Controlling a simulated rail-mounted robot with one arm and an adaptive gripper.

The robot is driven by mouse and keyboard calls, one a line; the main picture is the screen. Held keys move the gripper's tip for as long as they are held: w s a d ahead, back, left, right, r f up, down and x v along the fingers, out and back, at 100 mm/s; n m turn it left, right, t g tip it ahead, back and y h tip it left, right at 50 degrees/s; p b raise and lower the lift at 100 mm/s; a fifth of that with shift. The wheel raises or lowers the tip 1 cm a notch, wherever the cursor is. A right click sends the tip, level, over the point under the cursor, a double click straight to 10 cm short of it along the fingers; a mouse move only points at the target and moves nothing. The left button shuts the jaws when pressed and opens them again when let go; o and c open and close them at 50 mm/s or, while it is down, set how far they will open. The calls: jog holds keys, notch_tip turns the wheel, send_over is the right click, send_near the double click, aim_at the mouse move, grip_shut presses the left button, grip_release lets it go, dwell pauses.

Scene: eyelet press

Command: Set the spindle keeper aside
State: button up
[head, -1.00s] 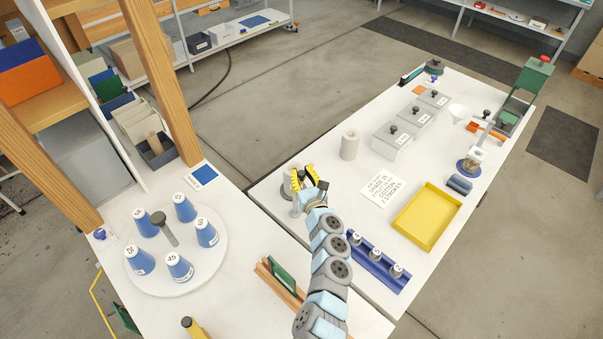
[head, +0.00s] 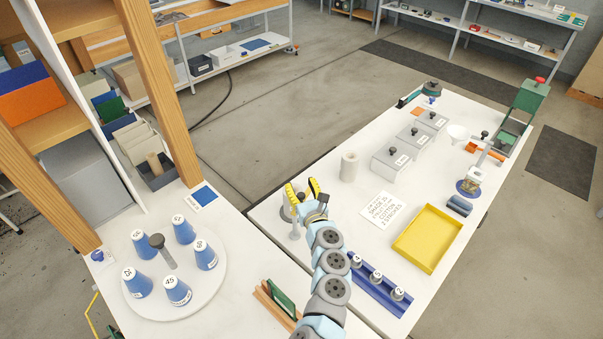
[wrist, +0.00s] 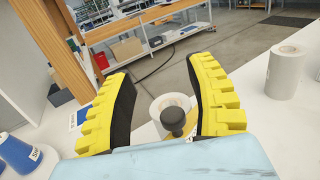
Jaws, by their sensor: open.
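A dark round knob (wrist: 173,119) on a short stem shows between my fingers in the wrist view; it looks like the spindle keeper, though I cannot be sure. A pale round piece (wrist: 163,104) is close behind it. My gripper (head: 303,190) is open, its yellow fingers spread, above the left edge of the right-hand table. Its fingers also show in the wrist view (wrist: 160,78), one on each side of the knob, with no contact visible. In the head view the gripper partly hides a grey-white stand (head: 287,211) beneath it.
A round white turntable (head: 213,285) carries several blue cones and a dark-topped centre post (head: 160,248). A white roll (head: 349,166), grey boxes (head: 391,166), a yellow tray (head: 451,218) and a blue rack (head: 372,285) occupy the right-hand table. A printed card (head: 383,210) lies nearby.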

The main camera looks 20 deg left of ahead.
aim_at(302, 195)
jog(key=shift+d+r, duration=0.1)
jog(key=shift+r, duration=2.8)
